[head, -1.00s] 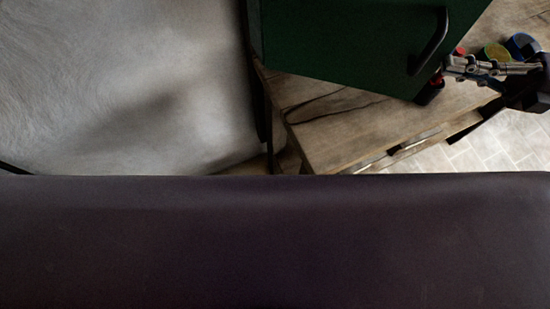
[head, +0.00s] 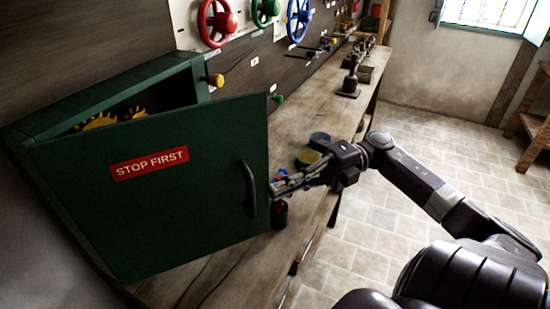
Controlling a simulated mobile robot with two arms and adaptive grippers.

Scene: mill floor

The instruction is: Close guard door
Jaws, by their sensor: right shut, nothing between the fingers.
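The green guard door (head: 130,215) with a red "STOP FIRST" label and a dark curved handle (head: 248,189) stands ajar on its green box (head: 110,98). A gap along the top shows yellow gears (head: 100,121) inside. My right gripper (head: 275,187) is shut and empty. Its fingertips point left, just right of the door's free edge and near the handle; whether they touch the door I cannot tell. My left gripper is not in view.
The wooden bench (head: 328,120) carries a dark can (head: 279,214) below my right fingers and round tins (head: 307,158) behind them. Red (head: 217,22), green and blue valve wheels hang on the wall panel. Tiled floor (head: 400,240) lies open at right.

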